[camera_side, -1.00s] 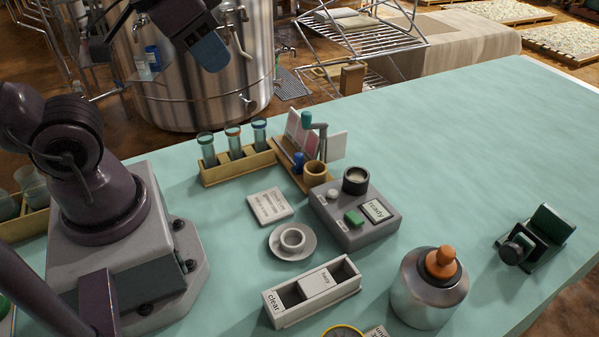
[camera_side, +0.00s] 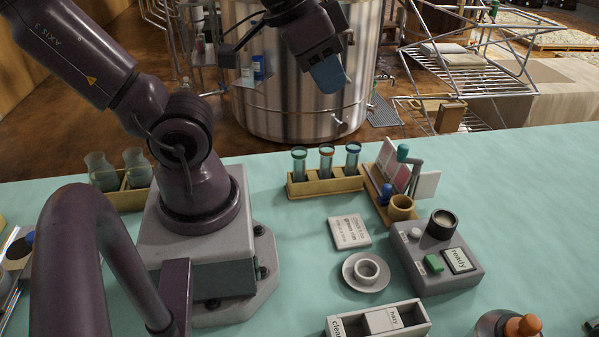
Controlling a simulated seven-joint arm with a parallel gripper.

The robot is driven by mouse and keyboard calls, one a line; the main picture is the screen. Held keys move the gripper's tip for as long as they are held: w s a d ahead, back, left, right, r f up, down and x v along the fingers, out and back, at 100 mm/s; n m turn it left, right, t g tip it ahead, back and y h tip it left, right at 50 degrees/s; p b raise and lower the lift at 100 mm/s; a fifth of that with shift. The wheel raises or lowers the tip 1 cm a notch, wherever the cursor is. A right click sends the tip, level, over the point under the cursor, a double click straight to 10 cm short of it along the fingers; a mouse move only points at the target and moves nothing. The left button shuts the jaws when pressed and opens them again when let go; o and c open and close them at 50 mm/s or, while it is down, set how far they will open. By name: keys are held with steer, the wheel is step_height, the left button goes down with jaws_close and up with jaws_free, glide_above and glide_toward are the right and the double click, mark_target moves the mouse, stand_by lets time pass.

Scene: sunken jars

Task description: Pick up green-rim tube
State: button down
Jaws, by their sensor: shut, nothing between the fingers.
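The green-rim tube (camera_side: 299,161) stands upright in the left slot of a wooden rack (camera_side: 327,187). An orange-rim tube (camera_side: 326,160) is in the middle slot and a blue-rim tube (camera_side: 353,158) in the right slot. The lower parts of the tubes are hidden by the rack. My gripper (camera_side: 330,77) shows above the rack in the picture, in front of the steel tank, with its blue fingers pointing down. It is shut and empty, and clearly apart from the tubes.
A wooden stand with cards (camera_side: 397,177) is right of the rack. A label card (camera_side: 349,232), a cup on a saucer (camera_side: 366,271) and a grey device (camera_side: 437,262) are nearer. Flasks (camera_side: 103,172) stand at the left. The table's back right is clear.

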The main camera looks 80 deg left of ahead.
stand_by(0.4)
steer(key=c, duration=0.9)
jaws_free()
steer(key=shift+c, duration=0.2)
steer(key=m+g, duration=0.6)
steer(key=m, duration=0.3)
glide_above(299, 151)
steer(key=f, duration=1.5)
steer(key=shift+s+d+f, duration=0.25)
steer(key=shift+s+f, duration=0.05)
steer(key=shift+f, duration=0.05)
steer(key=m, duration=0.5)
steer(key=shift+w+a+m, duration=0.3)
steer(key=shift+w+m, duration=0.1)
step_height(299, 151, down, 13)
steer(key=shift+r, duration=0.1)
